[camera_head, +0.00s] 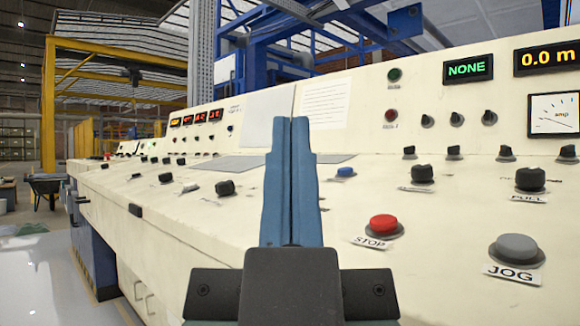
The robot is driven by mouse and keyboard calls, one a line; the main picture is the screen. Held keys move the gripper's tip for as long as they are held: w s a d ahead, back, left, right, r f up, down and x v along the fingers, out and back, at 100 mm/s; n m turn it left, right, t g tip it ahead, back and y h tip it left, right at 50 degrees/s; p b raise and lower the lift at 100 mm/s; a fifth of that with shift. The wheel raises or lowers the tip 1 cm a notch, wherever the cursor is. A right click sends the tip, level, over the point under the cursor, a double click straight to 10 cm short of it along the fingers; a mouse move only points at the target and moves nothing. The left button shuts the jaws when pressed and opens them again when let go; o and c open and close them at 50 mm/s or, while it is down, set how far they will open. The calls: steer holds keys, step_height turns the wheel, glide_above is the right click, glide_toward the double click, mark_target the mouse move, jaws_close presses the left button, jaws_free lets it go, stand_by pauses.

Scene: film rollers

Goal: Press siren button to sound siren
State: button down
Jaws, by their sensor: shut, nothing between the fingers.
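My gripper (292,124) points forward over a cream control panel (130,197), its two blue fingers together and nothing between them. No button label that I can read says siren. A blue button (346,172) lies just right of the fingers. A red button (383,224) marked STOP and a grey button (516,250) marked JOG sit nearer, at the right. The fingers and gripper body hide the middle of the panel. I cannot tell how far the fingertips are from the panel surface.
Several black knobs stand up from the panel, including one (530,179) marked PULL. The upright back panel carries a green NONE display (468,68), a 0.0 m display (550,57) and a dial meter (553,115). Open floor (40,285) lies at the left.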

step_height(320, 180, up, 20)
steer(key=p, duration=1.9)
steer(key=shift+f, duration=0.25)
steer(key=shift+w, duration=0.1)
